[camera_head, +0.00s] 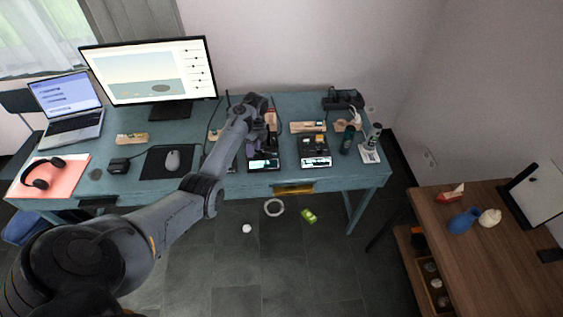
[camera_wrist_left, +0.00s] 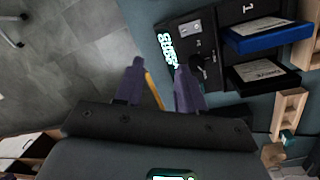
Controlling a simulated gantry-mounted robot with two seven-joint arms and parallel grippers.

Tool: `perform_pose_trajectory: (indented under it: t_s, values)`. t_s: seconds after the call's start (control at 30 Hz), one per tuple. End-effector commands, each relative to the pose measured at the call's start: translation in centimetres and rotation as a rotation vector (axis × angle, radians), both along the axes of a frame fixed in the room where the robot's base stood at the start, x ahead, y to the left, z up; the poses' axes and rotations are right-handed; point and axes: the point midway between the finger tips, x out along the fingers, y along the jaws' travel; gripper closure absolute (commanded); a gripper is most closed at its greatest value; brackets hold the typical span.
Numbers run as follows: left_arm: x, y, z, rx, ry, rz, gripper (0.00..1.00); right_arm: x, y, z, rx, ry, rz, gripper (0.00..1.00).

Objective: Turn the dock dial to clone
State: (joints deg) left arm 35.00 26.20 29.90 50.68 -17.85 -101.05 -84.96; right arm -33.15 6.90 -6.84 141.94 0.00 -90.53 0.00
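The dock (camera_head: 264,163) is a black box with a lit display near the desk's front edge. It also shows in the left wrist view (camera_wrist_left: 207,22), with a glowing display (camera_wrist_left: 166,47) and drives standing in its slots. A small dark knob, which looks like the dial (camera_wrist_left: 197,60), is partly hidden beside a fingertip. My left gripper (camera_wrist_left: 162,80) has two purple fingers apart with nothing held between them. Its right finger overlaps the dock's edge near the knob; I cannot tell whether it touches. In the head view my left gripper (camera_head: 262,146) is over the dock. My right gripper is not in view.
A second black dock (camera_head: 315,157) with a lit display stands to the right. A blue drive (camera_wrist_left: 268,36) and a dark drive (camera_wrist_left: 262,75) rise from the near dock. A mouse (camera_head: 172,160) on a black mat lies left. A gold drawer handle (camera_head: 293,189) sits below.

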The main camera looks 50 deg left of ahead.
Motion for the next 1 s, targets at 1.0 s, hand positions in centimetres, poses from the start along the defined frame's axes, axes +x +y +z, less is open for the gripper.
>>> perform_pose_trajectory:
  t_s: [1.0]
  values:
    - [5.2,1.3,-5.2,0.012,-0.151,0.021,0.61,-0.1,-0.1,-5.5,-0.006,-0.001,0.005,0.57]
